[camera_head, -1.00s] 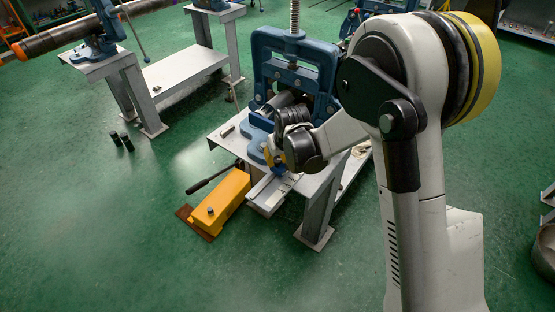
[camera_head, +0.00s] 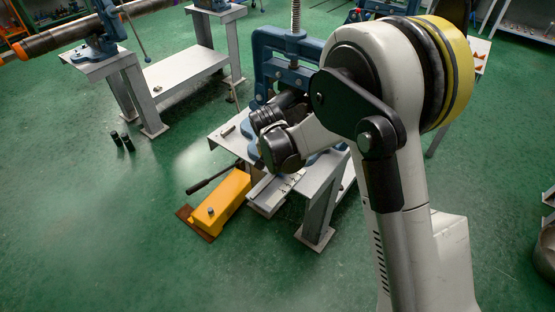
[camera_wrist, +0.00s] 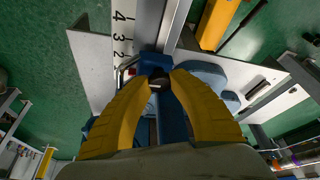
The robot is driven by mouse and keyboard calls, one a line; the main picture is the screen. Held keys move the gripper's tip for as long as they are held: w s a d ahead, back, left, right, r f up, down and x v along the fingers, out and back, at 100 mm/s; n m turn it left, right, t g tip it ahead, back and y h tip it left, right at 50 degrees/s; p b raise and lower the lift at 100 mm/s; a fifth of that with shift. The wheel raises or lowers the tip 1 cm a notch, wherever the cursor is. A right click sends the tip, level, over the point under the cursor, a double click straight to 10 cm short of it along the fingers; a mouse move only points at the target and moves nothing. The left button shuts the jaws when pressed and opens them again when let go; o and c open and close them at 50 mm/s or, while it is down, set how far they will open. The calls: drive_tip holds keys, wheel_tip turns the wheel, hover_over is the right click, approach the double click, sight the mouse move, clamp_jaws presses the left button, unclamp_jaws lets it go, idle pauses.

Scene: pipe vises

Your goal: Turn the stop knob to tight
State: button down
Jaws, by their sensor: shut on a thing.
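The stop knob (camera_wrist: 158,79) is a small dark knob with a pale mark, between my fingertips in the wrist view. It sits at a blue stop block (camera_wrist: 150,62) beside a white scale (camera_wrist: 122,35) with black numbers. My gripper (camera_wrist: 159,84) has yellow fingers, closed on the knob from both sides. In the head view my dark wrist hides the fingers and the knob. The silver rail (camera_head: 275,190) shows there at the front edge of the vise table. How tight the knob is cannot be seen.
The blue pipe vise (camera_head: 262,60) stands on the grey table (camera_head: 318,182), close behind my wrist. A yellow box-shaped unit (camera_head: 220,200) with a black lever lies on the floor at the left. Another vise table (camera_head: 95,66) stands at the back left. Green floor lies open in front.

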idle(0.4)
drive_tip(key=c, duration=1.1)
unclamp_jaws()
drive_tip(key=shift+o, duration=0.2)
